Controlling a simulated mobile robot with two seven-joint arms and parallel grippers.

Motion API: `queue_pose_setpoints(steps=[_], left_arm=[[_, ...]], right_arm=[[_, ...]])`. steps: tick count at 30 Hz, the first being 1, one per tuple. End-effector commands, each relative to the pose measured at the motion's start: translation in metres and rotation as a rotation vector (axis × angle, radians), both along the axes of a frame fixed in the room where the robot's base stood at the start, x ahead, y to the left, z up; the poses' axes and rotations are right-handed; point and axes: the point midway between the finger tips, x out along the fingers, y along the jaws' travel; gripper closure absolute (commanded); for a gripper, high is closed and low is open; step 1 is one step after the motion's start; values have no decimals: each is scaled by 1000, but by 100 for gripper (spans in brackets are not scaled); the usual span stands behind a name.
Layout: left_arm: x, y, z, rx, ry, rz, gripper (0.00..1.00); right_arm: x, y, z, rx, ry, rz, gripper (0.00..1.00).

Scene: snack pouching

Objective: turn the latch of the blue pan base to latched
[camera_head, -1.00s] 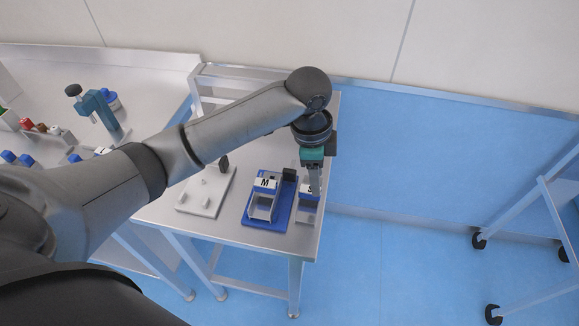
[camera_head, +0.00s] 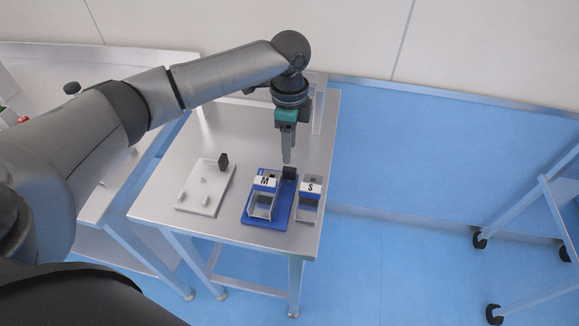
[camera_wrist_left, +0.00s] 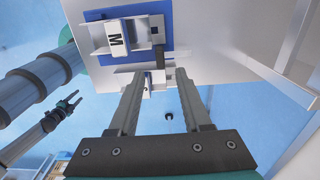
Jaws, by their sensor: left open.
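The blue pan base (camera_head: 252,222) lies on the metal table and carries a grey holder marked M (camera_head: 264,181). Its dark latch (camera_head: 289,173) stands at the back right corner. In the left wrist view the latch (camera_wrist_left: 160,55) lies just ahead of the fingertips, roughly in line with the gap between them. My left gripper (camera_head: 287,161) points down just behind and above the latch. Whether a finger touches the latch I cannot tell. A small dark gripper, seemingly my right (camera_wrist_left: 68,108), shows far off.
A grey holder marked S (camera_head: 310,188) stands close right of the blue base. A white pan base (camera_head: 208,203) with a dark block (camera_head: 223,161) lies to the left. The table's right edge is near. The table front (camera_head: 180,225) is clear.

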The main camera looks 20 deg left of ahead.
Motion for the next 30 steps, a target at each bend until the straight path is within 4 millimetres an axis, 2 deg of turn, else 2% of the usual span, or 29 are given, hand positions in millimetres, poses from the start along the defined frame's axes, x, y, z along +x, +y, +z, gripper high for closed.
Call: queue_pose_setpoints(steps=[1, 6, 12, 24, 30], left_arm=[[0, 0, -13, 1, 2, 1, 52], [0, 0, -46, 1, 2, 1, 52], [0, 0, -69, 0, 0, 0, 52], [0, 0, -75, -1, -2, 0, 53], [0, 0, -75, -1, -1, 0, 75]], right_arm=[[0, 0, -3, 0, 0, 0, 50], [0, 0, -7, 0, 0, 0, 50], [0, 0, -10, 0, 0, 0, 50], [0, 0, -10, 0, 0, 0, 50], [0, 0, -10, 0, 0, 0, 50]])
